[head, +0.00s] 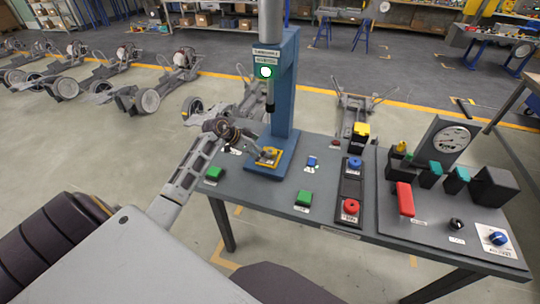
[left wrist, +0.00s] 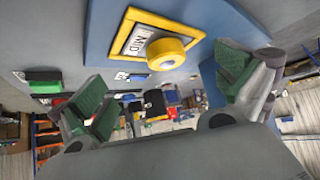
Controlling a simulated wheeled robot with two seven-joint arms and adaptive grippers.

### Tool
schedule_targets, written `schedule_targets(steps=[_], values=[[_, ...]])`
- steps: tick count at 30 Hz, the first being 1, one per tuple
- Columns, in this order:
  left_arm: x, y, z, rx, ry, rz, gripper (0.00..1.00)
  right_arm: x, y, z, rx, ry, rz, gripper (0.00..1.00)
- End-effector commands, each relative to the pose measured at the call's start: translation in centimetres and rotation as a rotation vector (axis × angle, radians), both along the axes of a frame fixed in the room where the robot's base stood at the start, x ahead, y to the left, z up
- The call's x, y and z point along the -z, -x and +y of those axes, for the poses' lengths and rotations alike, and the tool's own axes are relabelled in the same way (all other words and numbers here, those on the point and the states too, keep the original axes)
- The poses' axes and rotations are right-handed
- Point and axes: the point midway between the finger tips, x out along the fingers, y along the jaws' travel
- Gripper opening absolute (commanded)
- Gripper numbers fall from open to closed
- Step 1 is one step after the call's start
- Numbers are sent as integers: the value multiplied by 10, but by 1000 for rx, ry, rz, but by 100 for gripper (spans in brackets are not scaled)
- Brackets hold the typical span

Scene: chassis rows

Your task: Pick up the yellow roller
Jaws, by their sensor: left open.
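The yellow roller (left wrist: 167,54) sits on a plate with a yellow frame (left wrist: 128,29) and a printed label, on the blue base of the press. In the head view the yellow-framed plate (head: 268,156) lies at the foot of the blue press (head: 284,90); the roller is hard to make out there, partly behind the gripper. My left gripper (head: 252,148) is close beside the plate. In the left wrist view my left gripper (left wrist: 165,92) has its green-padded fingers wide apart, with the roller beyond the gap between them and nothing held. My right gripper is out of view.
The press column stands just behind the plate. The grey table also holds green blocks (head: 303,198), a small blue part (head: 312,161), a control box with a red button (head: 350,207), a red block (head: 405,198) and a gauge (head: 453,137). Chassis (head: 130,90) stand on the floor behind.

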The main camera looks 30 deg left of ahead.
Motion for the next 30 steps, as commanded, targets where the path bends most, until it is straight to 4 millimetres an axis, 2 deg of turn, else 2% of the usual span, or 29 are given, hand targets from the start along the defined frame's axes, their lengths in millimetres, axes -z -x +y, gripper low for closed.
schedule_targets(steps=[14,30], values=[[3,-3,-3,0,1,-2,100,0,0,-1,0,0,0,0],[34,-32,-22,-1,2,-1,100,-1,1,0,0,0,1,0]])
